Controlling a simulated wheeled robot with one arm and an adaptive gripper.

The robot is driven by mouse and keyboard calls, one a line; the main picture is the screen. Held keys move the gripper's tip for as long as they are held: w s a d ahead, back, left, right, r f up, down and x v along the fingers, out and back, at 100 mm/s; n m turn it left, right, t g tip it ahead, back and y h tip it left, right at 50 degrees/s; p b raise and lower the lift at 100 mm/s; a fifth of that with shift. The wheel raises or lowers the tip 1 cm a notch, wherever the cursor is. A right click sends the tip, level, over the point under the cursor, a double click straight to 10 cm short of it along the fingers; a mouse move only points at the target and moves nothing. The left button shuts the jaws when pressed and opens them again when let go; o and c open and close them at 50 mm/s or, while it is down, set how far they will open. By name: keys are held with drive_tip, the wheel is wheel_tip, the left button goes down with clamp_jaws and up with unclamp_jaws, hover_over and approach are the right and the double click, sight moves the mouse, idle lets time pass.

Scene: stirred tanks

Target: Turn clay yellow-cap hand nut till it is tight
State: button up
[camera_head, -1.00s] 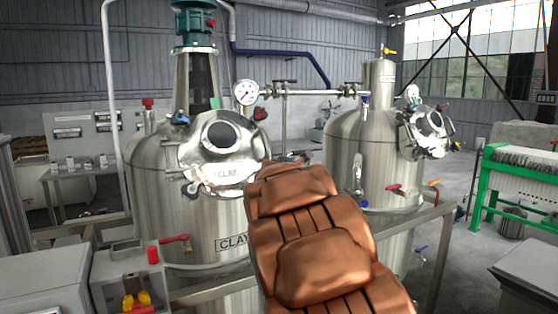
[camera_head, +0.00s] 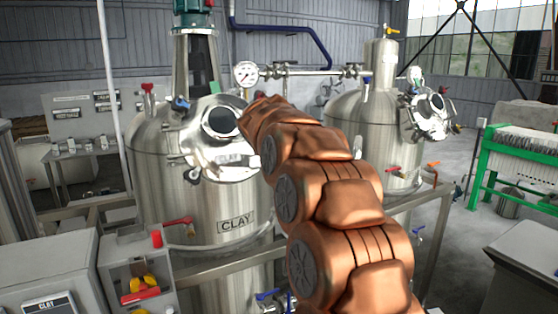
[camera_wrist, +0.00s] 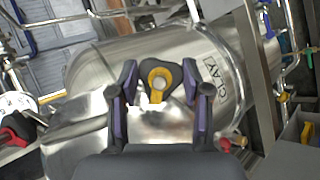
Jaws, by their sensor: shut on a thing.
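My gripper (camera_wrist: 158,88) has its two dark fingers on either side of the hand nut (camera_wrist: 172,70), a black lobed knob with a yellow cap (camera_wrist: 158,78). It is shut on the nut. The nut sits at the shiny metal lid of the tank labelled CLAY (camera_head: 160,205); the label (camera_wrist: 222,80) also shows in the wrist view. In the head view my copper arm reaches to the right side of the round lid (camera_head: 205,130) and hides the gripper and the nut. How tight the nut is cannot be told.
A red and black knob (camera_wrist: 14,132) is at the left in the wrist view. A second steel tank (camera_head: 345,125) stands behind right, a pressure gauge (camera_head: 246,73) behind the lid. A metal rail (camera_head: 440,235) runs at right. A cabinet (camera_head: 140,265) stands front left.

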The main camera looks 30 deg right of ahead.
drive_tip(key=shift+f+m, duration=0.1)
drive_tip(key=shift+m, duration=0.3)
drive_tip(key=o, duration=1.2)
drive_tip(key=shift+c, duration=0.2)
drive_tip(key=shift+s, duration=0.1)
drive_tip(key=v, duration=1.2)
drive_tip(key=shift+r, duration=0.2)
drive_tip(key=shift+d, duration=0.1)
